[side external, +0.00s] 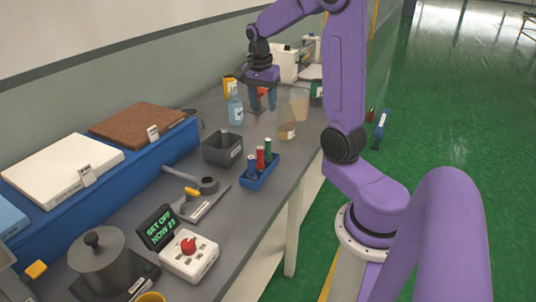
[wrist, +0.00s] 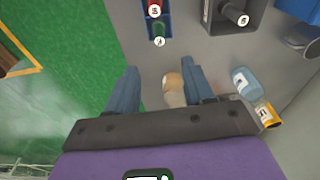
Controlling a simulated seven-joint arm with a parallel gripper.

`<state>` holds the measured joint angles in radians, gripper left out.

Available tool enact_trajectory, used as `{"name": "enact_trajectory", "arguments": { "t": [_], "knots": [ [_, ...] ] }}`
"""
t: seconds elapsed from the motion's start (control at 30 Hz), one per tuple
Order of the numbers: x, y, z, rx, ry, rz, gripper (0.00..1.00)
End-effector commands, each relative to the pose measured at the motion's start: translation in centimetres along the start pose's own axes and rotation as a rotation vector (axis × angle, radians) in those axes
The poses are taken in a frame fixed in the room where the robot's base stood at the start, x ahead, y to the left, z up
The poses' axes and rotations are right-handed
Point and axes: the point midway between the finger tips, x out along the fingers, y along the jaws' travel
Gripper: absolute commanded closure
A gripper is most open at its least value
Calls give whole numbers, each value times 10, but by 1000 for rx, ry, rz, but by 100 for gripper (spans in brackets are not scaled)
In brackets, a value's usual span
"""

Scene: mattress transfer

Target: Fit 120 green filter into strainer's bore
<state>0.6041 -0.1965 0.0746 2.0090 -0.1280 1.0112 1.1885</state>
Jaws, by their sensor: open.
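A blue rack (side external: 257,176) stands near the table's front edge and holds a blue, a red and a green filter upright. The green filter (side external: 267,149) is at its far right end; in the wrist view it (wrist: 159,37) shows beside the red one, with a pale label on top. A grey fitting with a round opening (side external: 208,185) sits on a plate left of the rack; it looks like the strainer, but I cannot read its label. My gripper (side external: 264,105) is open and empty, above the table beyond the rack. Its fingers (wrist: 161,76) point down, apart from the filters.
A dark grey bin (side external: 221,149) stands behind the rack; a dark cylinder (wrist: 234,13) lies in it. A pot (side external: 98,262) and a red-knobbed box (side external: 188,255) are in the foreground.

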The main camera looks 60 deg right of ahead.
Motion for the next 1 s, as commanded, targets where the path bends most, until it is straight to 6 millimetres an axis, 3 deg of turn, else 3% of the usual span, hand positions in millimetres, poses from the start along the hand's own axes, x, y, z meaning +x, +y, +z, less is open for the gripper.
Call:
{"name": "enact_trajectory", "arguments": {
  "t": [0.17, 0.7, 1.0],
  "knots": [
    [9, 2, -7, 44, 0, 7, 48],
    [105, 3, -7, 40, -1, 8, 48],
    [126, 3, -7, 40, 0, 5, 48]
  ]
}}
